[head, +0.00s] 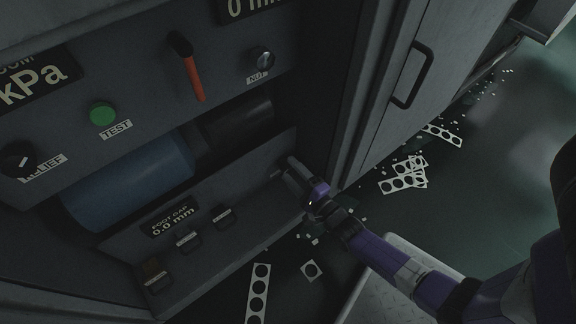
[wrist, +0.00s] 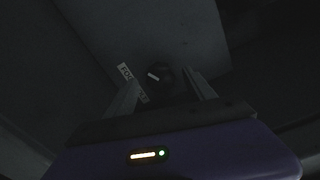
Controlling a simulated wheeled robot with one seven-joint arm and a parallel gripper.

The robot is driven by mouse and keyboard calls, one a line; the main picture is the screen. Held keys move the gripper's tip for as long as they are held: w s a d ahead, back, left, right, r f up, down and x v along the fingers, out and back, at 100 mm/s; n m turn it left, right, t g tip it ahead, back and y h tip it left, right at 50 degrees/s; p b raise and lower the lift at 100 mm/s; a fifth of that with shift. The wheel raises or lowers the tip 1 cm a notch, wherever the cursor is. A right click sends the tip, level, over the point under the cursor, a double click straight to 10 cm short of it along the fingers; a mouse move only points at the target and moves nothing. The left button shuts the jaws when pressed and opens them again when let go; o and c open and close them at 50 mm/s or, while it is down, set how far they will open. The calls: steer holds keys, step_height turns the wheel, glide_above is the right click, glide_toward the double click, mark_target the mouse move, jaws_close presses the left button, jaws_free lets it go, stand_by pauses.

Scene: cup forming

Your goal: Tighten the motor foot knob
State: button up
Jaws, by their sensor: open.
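The foot knob (wrist: 155,76) is a small dark round knob with a white pointer line. In the wrist view it sits on the grey panel, between the tips of my gripper (wrist: 163,82). The fingers stand apart on either side of it, and I cannot tell whether they touch it. A partly legible white label (wrist: 126,72) is left of the knob. In the head view my gripper (head: 291,172) reaches the right end of the low front panel and hides the knob. The foot gap display (head: 171,221) on that panel reads 0.0 mm.
A blue cylinder (head: 130,180) lies behind the low panel. Above are a red-handled lever (head: 190,75), a green TEST button (head: 102,113), a RELIEF knob (head: 17,158) and a NUT knob (head: 263,60). A cabinet handle (head: 413,76) juts out at right. Punched scrap strips (head: 404,175) litter the floor.

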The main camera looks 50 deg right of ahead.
steer(key=p+v, duration=0.1)
steer(key=v, duration=0.4)
steer(key=shift+s, duration=0.2)
stand_by(0.4)
